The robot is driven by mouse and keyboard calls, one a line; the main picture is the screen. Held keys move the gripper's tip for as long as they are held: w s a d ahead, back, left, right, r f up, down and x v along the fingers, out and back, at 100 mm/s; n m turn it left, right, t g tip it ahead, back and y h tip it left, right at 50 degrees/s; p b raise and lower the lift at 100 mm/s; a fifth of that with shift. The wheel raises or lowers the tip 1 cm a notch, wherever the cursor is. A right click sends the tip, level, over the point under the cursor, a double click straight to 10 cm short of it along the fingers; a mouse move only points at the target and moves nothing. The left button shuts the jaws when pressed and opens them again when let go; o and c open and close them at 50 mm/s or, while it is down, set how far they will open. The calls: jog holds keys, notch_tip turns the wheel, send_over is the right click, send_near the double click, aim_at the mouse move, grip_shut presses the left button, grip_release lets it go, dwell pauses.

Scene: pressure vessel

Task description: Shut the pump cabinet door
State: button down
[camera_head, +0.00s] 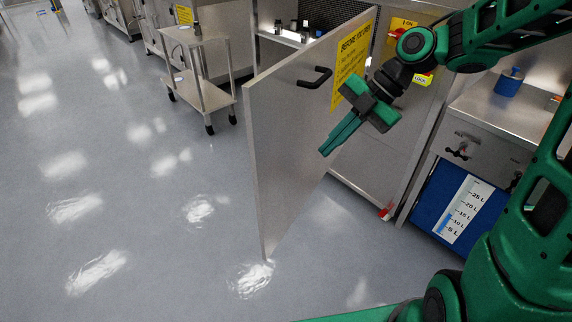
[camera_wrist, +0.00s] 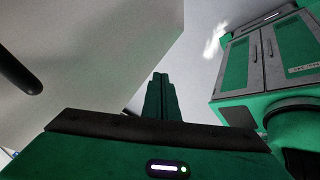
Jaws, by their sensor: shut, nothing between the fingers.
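The pump cabinet door (camera_head: 290,140) is a grey metal panel standing wide open, swung out from the cabinet (camera_head: 375,150). It has a black bar handle (camera_head: 315,78) and a yellow notice (camera_head: 352,62) on the face toward me. My gripper (camera_head: 325,152) is shut and empty, in front of the door's face, below and right of the handle. I cannot tell whether its fingertips touch the door. In the wrist view the shut fingers (camera_wrist: 160,95) point at the edge of the pale door panel (camera_wrist: 100,50), and the dark handle (camera_wrist: 18,72) shows at the left.
A metal trolley (camera_head: 200,85) stands behind the door at the left. A workbench (camera_head: 500,110) with a blue tank (camera_head: 445,200) marked in litres stands to the right. A red item (camera_head: 387,211) is at the cabinet's foot. The floor (camera_head: 120,220) at left is clear.

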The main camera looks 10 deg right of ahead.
jog(key=a+n, duration=0.1)
send_near(273, 178)
notch_tip(273, 178, down, 4)
jog(key=a, duration=0.1)
jog(key=shift+a+f, duration=0.1)
jog(key=shift+a, duration=0.6)
jog(key=shift+w+a, duration=0.1)
